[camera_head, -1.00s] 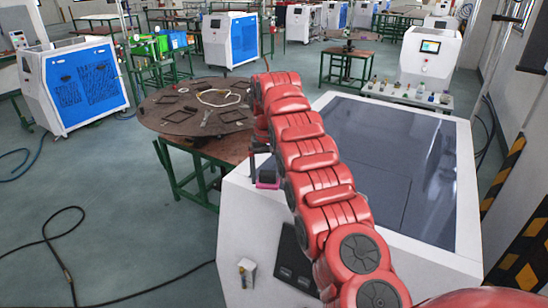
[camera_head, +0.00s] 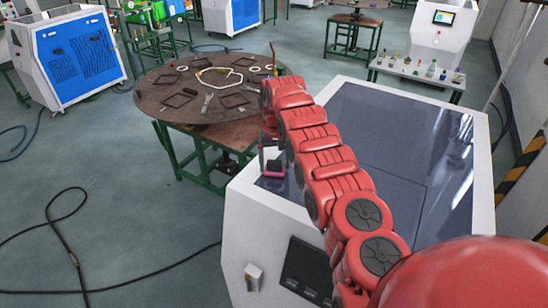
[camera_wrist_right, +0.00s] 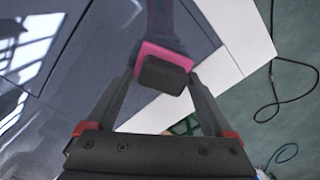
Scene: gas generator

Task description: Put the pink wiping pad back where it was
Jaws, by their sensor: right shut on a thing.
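The pink wiping pad (camera_head: 275,175) has a dark block-shaped grip on its back. It shows at the near left corner of the dark glossy top (camera_head: 375,150) of a white cabinet. In the right wrist view the pad (camera_wrist_right: 150,47) sits between the two fingers of my right gripper (camera_wrist_right: 163,76), which is shut on its dark grip. In the head view my right gripper (camera_head: 271,160) is partly hidden by my own red arm. A reflection shows beside the pad; I cannot tell whether the pad touches the surface. My left gripper is in neither view.
A round brown table (camera_head: 195,110) with a white ring-shaped hose, dark frames and small tools stands just behind the cabinet's left side. The cabinet's white rim (camera_head: 262,205) borders the dark top. Most of the top is clear. A black cable (camera_head: 60,235) lies on the floor at left.

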